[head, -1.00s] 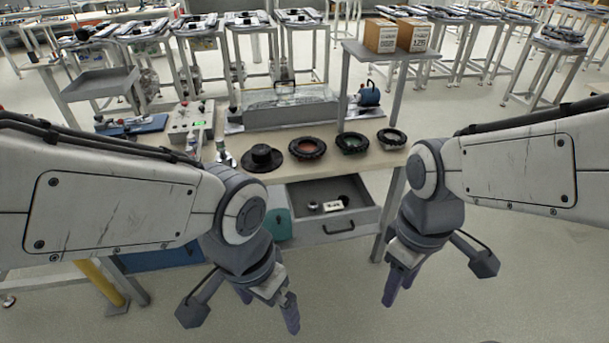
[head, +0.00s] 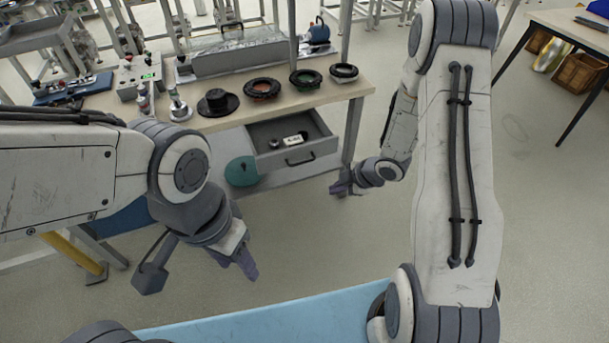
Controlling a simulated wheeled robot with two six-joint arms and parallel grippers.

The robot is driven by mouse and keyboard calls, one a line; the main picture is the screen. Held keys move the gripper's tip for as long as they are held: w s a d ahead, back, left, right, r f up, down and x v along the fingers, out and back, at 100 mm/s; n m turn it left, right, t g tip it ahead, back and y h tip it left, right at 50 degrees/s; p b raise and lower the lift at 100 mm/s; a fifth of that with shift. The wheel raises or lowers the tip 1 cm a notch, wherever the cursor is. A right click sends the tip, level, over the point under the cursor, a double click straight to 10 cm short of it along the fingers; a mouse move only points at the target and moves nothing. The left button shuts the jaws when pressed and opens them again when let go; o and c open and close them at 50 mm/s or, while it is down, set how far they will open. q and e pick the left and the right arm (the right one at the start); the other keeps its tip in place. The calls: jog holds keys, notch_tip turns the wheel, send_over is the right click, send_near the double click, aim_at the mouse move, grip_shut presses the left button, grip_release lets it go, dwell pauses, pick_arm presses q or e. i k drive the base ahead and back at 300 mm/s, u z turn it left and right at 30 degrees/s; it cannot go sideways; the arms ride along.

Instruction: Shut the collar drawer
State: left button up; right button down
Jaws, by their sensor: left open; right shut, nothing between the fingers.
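The grey collar drawer (head: 298,158) stands pulled out under the right part of the wooden bench (head: 215,124). It has a dark bar handle on its front, and a white labelled piece and a dark ring lie inside. My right gripper (head: 342,188) is shut and empty, to the right of the drawer front and apart from it, near the bench's right leg. My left gripper (head: 248,266) is open and empty, in front of the bench, below and left of the drawer.
On the bench are a black hat-shaped part (head: 218,103), several dark rings such as the red-centred one (head: 262,90), and a control box (head: 138,78). A teal round object (head: 242,171) sits left of the drawer.

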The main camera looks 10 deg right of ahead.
aim_at(321, 142)
jog(key=k, duration=0.25)
jog(key=z, duration=0.9)
jog(key=i, duration=0.65)
jog(key=u, duration=1.15)
